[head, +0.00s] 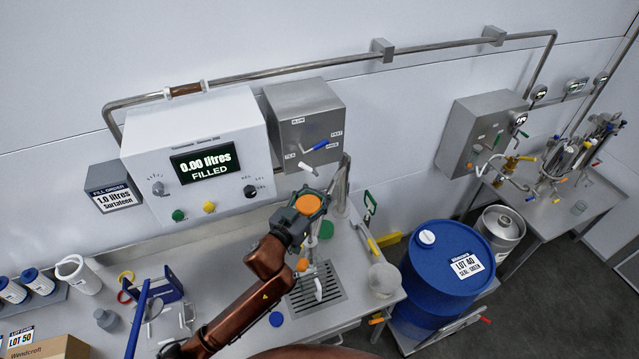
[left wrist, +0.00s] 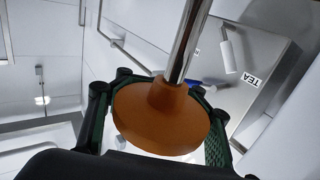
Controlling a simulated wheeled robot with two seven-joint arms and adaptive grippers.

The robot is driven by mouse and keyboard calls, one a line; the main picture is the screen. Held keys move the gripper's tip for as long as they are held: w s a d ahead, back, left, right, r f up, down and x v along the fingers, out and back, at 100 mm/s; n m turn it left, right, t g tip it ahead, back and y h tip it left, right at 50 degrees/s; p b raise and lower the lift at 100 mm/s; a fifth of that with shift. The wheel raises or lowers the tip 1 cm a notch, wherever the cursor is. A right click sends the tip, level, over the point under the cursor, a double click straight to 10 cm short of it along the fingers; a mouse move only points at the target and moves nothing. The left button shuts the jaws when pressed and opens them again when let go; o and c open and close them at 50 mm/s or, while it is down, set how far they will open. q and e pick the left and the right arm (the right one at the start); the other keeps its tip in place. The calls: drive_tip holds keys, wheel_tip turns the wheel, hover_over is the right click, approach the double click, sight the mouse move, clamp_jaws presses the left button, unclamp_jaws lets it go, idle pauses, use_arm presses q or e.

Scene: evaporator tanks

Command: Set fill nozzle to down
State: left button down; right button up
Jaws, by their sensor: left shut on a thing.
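My left gripper (head: 308,210) is shut on an orange rounded piece (head: 308,204) above the steel counter. In the left wrist view the orange piece (left wrist: 160,118) flares around a steel rod (left wrist: 188,40), between my dark green fingers (left wrist: 165,130). It looks like part of the fill nozzle, but I cannot tell for certain. Below it, a smaller orange knob (head: 302,264) and a pale upright piece (head: 318,288) stand over a drain grate (head: 335,293). My arm hides part of this area. My right gripper is out of view.
A white filler cabinet (head: 150,150) reads 0.00 litres filled. A blue drum (head: 420,285) stands right of the counter. A blue rack (head: 165,288) and several small items occupy the counter's left.

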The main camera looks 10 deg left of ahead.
use_arm(q)
wheel_tip(320, 180, down, 8)
drive_tip(key=b, duration=0.3)
drive_tip(key=c, duration=1.8)
unclamp_jaws()
drive_tip(key=shift+a, duration=0.1)
drive_tip(key=o, duration=0.3)
drive_tip(key=shift+s+r, duration=0.15)
drive_tip(key=shift+s, duration=0.1)
drive_tip(key=o, duration=0.4)
drive_tip(key=shift+w, duration=0.15)
